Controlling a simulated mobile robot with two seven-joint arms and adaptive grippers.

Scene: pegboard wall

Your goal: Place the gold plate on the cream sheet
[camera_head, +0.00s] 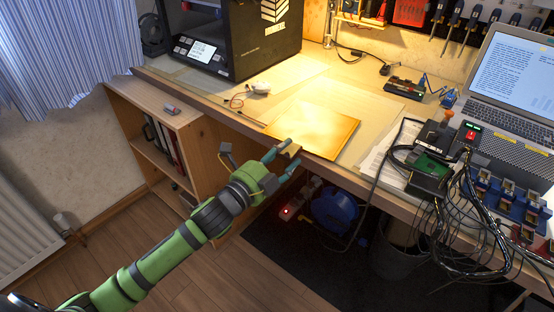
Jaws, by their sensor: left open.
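The gold plate (315,128) is a flat, bright square lying on the desk near its front edge. A pale cream sheet (375,102) lies flat behind and to the right of the plate. The plate seems to overlap part of this sheet, but I cannot tell how much. My left gripper (284,161) is open at the desk's front edge, just in front of the plate's near left side. A small tan piece (290,148) shows by its fingertips; I cannot tell whether the fingers touch it. My right gripper is out of view.
A black printer (265,40) stands at the back left of the desk (225,108). Another pale sheet (288,80) lies in front of it. A laptop (515,75), a circuit box (432,165) and loose cables (480,235) crowd the right. A shelf unit (150,115) stands at left.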

